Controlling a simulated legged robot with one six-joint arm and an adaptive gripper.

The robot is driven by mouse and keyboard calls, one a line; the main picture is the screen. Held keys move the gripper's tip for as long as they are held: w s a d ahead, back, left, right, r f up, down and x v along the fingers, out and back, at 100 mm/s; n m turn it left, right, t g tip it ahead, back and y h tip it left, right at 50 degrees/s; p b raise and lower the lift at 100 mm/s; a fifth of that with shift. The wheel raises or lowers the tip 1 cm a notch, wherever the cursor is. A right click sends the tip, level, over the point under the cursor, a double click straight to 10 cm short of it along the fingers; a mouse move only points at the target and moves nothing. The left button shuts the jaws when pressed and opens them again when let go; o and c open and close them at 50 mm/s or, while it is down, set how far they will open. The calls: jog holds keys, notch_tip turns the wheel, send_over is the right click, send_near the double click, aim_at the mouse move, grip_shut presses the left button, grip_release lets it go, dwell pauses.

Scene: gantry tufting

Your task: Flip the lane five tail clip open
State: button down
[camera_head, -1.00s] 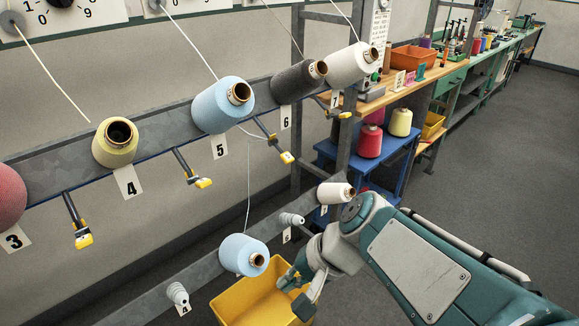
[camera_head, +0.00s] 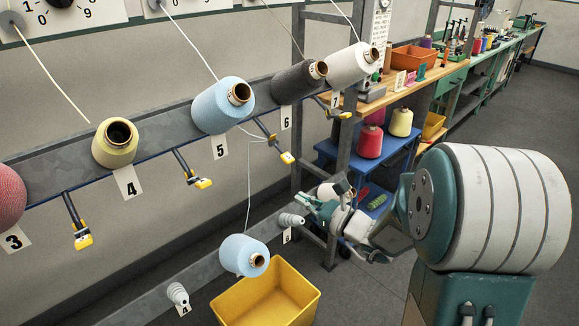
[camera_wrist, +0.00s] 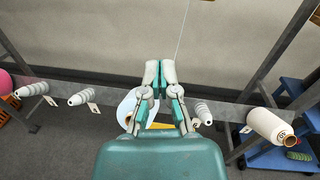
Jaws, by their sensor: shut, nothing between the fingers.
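Clips with yellow ends hang from the upper rail (camera_head: 70,155) in the head view. The clip just right of the 5 label (camera_head: 219,146) has a dark arm and a yellow end (camera_head: 287,157). A pale yarn tail (camera_head: 249,180) runs from the upper light blue cone (camera_head: 222,106) to this clip's arm, then down to the lower blue cone (camera_head: 240,254). Whether its jaw is open is too small to tell. My gripper (camera_head: 318,203) is empty, below and right of that clip, apart from it. In the wrist view its fingers (camera_wrist: 161,72) are together.
A yellow bin (camera_head: 296,305) stands below the lower rail (camera_head: 150,300). Bare cone holders (camera_head: 290,220) stick out from that rail. In the wrist view a white cone (camera_wrist: 268,125) is to the right. A blue shelf (camera_head: 327,150) and grey frame stand behind my arm.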

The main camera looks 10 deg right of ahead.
aim_at(290, 163)
jog(key=d+m, duration=0.1)
jog(key=w+d+t+h, duration=0.1)
jog(key=d+f+m, duration=0.1)
jog(key=shift+w+m+t+h, duration=0.3)
jog(key=shift+h, duration=0.1)
jog(key=w+a+r, duration=0.4)
jog(key=w, duration=0.3)
jog(key=shift+w, duration=0.15)
jog(key=shift+r, duration=0.25)
dwell(0.4)
